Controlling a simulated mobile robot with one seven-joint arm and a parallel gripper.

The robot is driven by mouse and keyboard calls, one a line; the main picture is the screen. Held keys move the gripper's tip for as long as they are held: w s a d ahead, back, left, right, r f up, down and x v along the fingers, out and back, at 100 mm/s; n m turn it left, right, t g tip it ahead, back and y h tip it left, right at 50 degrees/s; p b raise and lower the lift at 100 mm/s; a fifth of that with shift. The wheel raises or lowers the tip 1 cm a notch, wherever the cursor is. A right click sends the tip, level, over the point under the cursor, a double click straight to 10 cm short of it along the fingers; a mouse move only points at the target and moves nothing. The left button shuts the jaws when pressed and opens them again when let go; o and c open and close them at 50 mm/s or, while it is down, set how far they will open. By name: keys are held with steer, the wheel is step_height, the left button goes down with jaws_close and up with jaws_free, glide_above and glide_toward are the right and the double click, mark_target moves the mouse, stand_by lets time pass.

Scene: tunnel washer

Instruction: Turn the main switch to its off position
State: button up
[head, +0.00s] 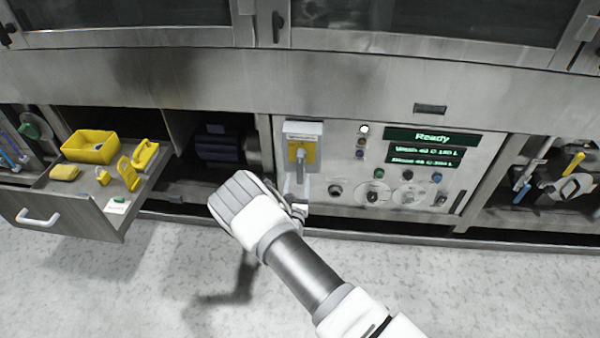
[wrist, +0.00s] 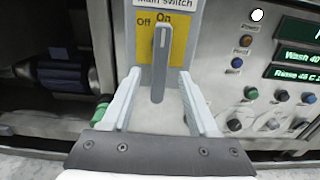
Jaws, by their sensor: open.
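The main switch (head: 300,155) is a grey handle on a yellow plate, set in a grey box on the left of the control panel. In the wrist view the switch handle (wrist: 161,62) stands upright and points at "On"; "Off" is printed to its upper left. The label "Main switch" is partly cut off at the top. My gripper (wrist: 160,100) is open, its two fingers on either side of the handle's lower end, apart from it. In the head view my gripper (head: 298,190) is just below the switch, partly hidden by my wrist.
The control panel (head: 480,150) has lit displays reading "Ready", knobs and coloured buttons right of the switch. An open drawer (head: 65,215) with yellow items sticks out at the left. An open compartment (head: 545,185) with tools is at the right.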

mark_target(300, 170)
steer(key=w+b, duration=0.1)
steer(key=w, duration=0.5)
steer(key=shift+d, duration=0.1)
jaws_close()
stand_by(1.2)
